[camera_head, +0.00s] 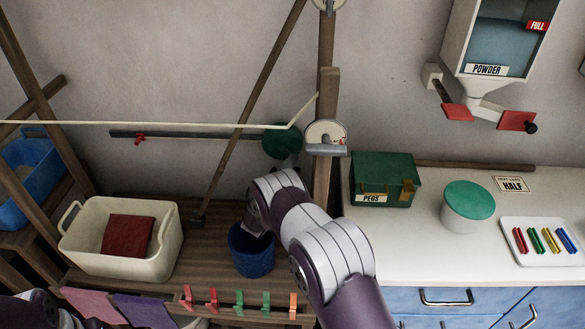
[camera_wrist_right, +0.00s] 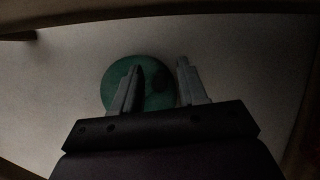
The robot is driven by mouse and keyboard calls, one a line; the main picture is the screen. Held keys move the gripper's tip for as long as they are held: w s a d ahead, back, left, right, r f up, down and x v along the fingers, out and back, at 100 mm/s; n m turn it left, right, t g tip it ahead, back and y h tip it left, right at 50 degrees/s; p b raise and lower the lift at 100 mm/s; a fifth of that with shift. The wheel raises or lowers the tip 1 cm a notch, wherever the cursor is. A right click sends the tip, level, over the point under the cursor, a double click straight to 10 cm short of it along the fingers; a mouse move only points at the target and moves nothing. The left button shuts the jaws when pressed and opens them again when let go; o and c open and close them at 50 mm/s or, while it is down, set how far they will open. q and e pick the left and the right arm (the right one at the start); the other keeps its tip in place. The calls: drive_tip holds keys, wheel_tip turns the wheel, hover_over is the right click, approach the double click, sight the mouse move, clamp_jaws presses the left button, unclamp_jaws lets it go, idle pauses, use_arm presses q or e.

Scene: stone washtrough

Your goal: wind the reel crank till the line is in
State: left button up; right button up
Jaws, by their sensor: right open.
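A pale line (camera_head: 150,124) runs in from the left and bends up to the wooden post (camera_head: 326,80). A green disc (camera_head: 281,141) is by the wall below the bend, and a white dial-like disc (camera_head: 325,132) with a grey bar is on the post. My left gripper is not in view.
A blue bucket (camera_head: 251,260) stands below my right wrist. A cream basin (camera_head: 110,261) with a red cloth is at left. A green peg box (camera_head: 383,165) and a lidded tub (camera_head: 468,220) stand on the white counter. A dark rail (camera_head: 200,134) carries a red marker.

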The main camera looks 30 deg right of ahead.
drive_tip(key=v, duration=1.2)
drive_tip(key=shift+s+a, duration=0.15)
drive_tip(key=shift+a, duration=0.05)
